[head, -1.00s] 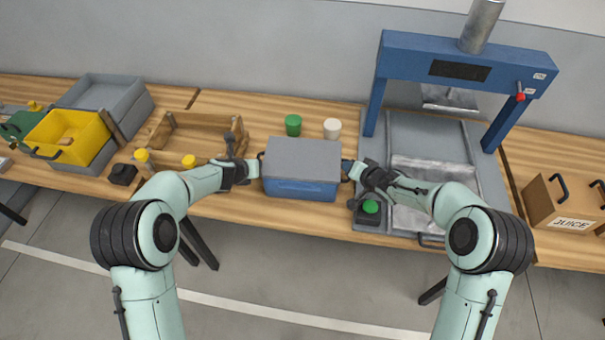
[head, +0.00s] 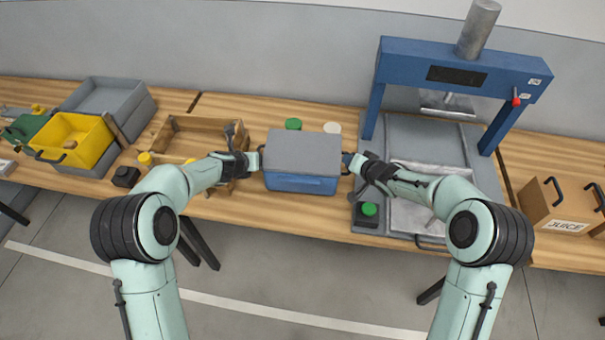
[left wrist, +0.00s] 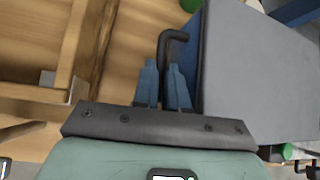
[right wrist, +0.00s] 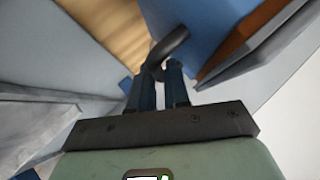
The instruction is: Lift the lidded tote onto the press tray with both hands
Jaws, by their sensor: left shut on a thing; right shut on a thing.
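The tote (head: 300,184) is blue with a grey lid (head: 303,150), level between my two grippers in the middle of the head view. My left gripper (head: 257,160) is shut on the dark handle at its left end; the handle shows between the fingers in the left wrist view (left wrist: 170,45). My right gripper (head: 350,163) is shut on the handle at its right end, seen in the right wrist view (right wrist: 172,45). The tote appears raised off the table. The grey press tray (head: 408,145) lies right of it under the blue press, partly hidden by my right arm.
The blue press frame (head: 460,68) has posts on both sides of the tray. A green button box (head: 368,210) sits at the tray's front left. A wooden crate (head: 205,125) stands close left. A green cup (head: 293,124) and white cup (head: 332,127) stand behind the tote.

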